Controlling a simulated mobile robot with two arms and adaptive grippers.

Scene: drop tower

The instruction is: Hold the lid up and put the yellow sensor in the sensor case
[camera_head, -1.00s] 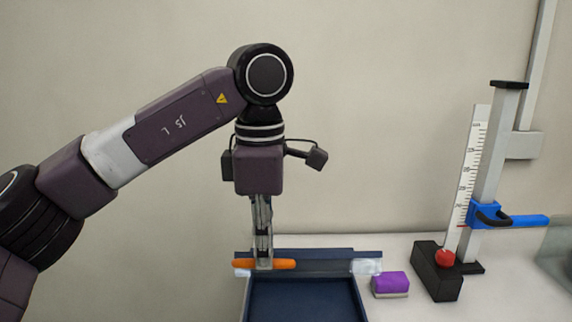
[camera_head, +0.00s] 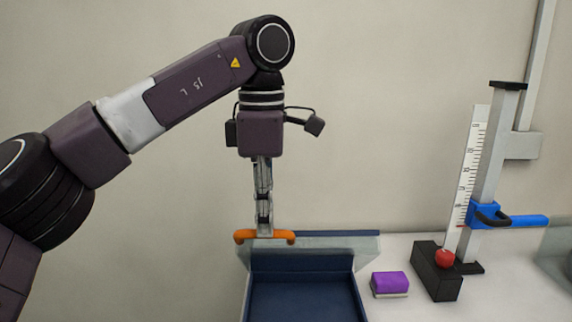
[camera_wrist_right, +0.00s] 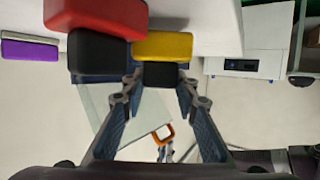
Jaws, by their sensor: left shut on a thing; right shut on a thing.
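The sensor case (camera_head: 302,300) is a dark blue open box at the bottom centre of the head view. Its pale lid (camera_head: 330,243) is tilted up at the back edge. My left gripper (camera_head: 265,234) is shut on the lid's orange handle (camera_head: 243,236), which also shows in the right wrist view (camera_wrist_right: 166,134). My right gripper (camera_wrist_right: 160,84) shows only in its wrist view. It is shut on the yellow sensor (camera_wrist_right: 163,45), by its black part. The inside floor of the case is partly cut off by the frame.
A red block with a black part (camera_wrist_right: 95,14) is beside the yellow sensor in the wrist view. A purple eraser (camera_head: 389,282) lies right of the case. Farther right are a black block (camera_head: 437,276) with a red ball (camera_head: 445,258) and the drop tower (camera_head: 490,160) with a blue clamp.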

